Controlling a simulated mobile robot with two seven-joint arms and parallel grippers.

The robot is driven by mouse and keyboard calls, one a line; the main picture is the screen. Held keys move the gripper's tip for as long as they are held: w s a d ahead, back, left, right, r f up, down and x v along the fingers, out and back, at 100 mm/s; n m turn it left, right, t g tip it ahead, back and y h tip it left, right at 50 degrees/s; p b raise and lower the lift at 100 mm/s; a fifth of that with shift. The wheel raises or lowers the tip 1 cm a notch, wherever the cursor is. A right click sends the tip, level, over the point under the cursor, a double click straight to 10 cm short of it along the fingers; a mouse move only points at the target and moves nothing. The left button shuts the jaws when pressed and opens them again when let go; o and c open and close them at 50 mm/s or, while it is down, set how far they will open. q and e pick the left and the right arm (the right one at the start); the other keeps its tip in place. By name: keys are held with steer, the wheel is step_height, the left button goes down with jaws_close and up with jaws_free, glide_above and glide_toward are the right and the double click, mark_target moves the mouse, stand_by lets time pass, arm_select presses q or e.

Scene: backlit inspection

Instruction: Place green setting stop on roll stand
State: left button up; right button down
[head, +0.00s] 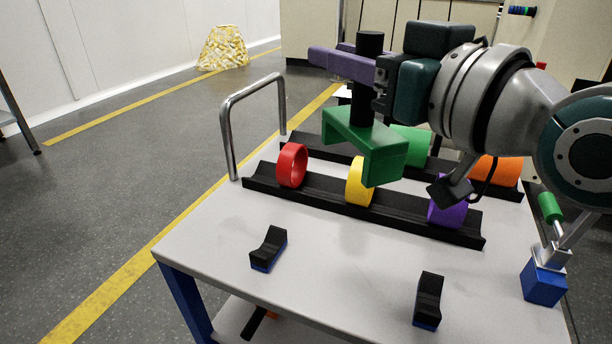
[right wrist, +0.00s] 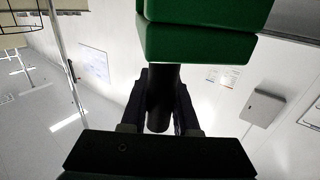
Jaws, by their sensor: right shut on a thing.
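The green setting stop (head: 372,147) is a green angled block with a black upright post. My right gripper (head: 345,60) is shut on the post, with its purple fingers on either side of it. The right wrist view shows the post between the fingers (right wrist: 162,105) and the green block (right wrist: 198,35) beyond. In the head view the stop appears in front of the roll stand (head: 405,224), a long black double rail on the table. Its exact height above the rail is hard to tell. My left gripper is not in view.
The stand holds red (head: 292,165), yellow (head: 359,186), purple (head: 447,213), green (head: 411,146) and orange (head: 497,171) rolls. Two black-and-blue blocks (head: 268,249) (head: 428,300) and a blue-based fixture (head: 543,285) stand on the pale table (head: 340,278). A metal handle (head: 228,137) rises at the left.

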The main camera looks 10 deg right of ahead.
step_height(320, 180, down, 20)
steer(key=b, duration=1.4)
steer(key=shift+f, duration=0.2)
steer(key=shift+r, duration=0.1)
steer(key=c, duration=1.1)
jaws_free()
steer(key=o, duration=0.4)
steer(key=shift+o, duration=0.2)
